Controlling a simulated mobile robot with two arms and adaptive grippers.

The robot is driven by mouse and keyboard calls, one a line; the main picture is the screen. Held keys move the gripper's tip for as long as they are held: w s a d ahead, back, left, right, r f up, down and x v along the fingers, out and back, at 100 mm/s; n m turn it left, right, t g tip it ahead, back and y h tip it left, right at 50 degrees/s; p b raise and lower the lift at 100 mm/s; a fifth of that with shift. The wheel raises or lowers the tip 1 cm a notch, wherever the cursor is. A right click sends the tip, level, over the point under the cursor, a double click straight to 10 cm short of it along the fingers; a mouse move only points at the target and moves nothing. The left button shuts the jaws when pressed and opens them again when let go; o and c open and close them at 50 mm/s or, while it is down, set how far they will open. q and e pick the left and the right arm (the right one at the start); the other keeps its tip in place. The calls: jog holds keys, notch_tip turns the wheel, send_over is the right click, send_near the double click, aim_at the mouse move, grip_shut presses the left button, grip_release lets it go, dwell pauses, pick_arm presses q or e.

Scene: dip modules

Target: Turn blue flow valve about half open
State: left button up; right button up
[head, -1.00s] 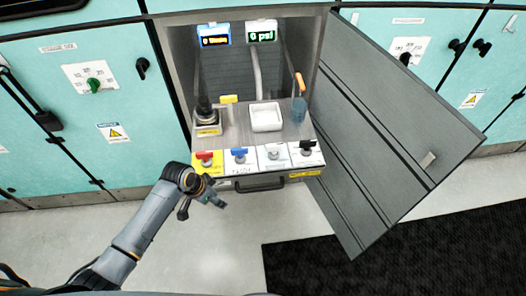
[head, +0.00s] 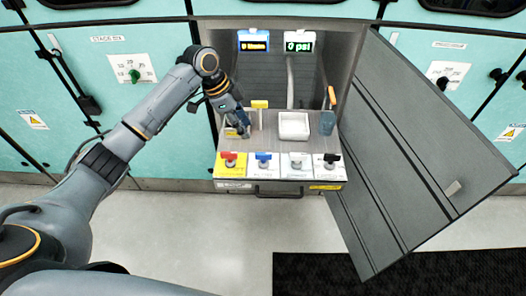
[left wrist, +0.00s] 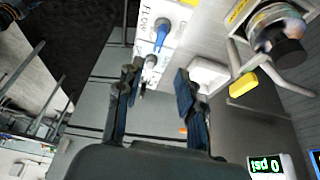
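The blue flow valve (head: 263,157) is on the drawer front panel, second from the left. In the left wrist view a blue handle (left wrist: 167,38) shows beside the printed word FLOW, ahead of the fingers. My left gripper (head: 241,125) reaches down over the left part of the drawer, behind the valve row and apart from the blue valve. In the left wrist view its two fingers (left wrist: 157,75) are spread with nothing held between them. The exact gap between fingertips and handle cannot be told. My right gripper is not in view.
Beside it are the red valve (head: 229,157), white valve (head: 296,161) and black valve (head: 332,159). A white tray (head: 293,126) and an orange-handled tool (head: 328,118) are behind. Two displays (head: 299,42) hang above. The open cabinet door (head: 410,140) stands at right.

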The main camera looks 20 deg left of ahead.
aim_at(263, 153)
pick_arm(q)
jog(key=x, duration=1.3)
jog(key=shift+f+p, duration=0.1)
jog(key=shift+p, duration=0.2)
grip_shut()
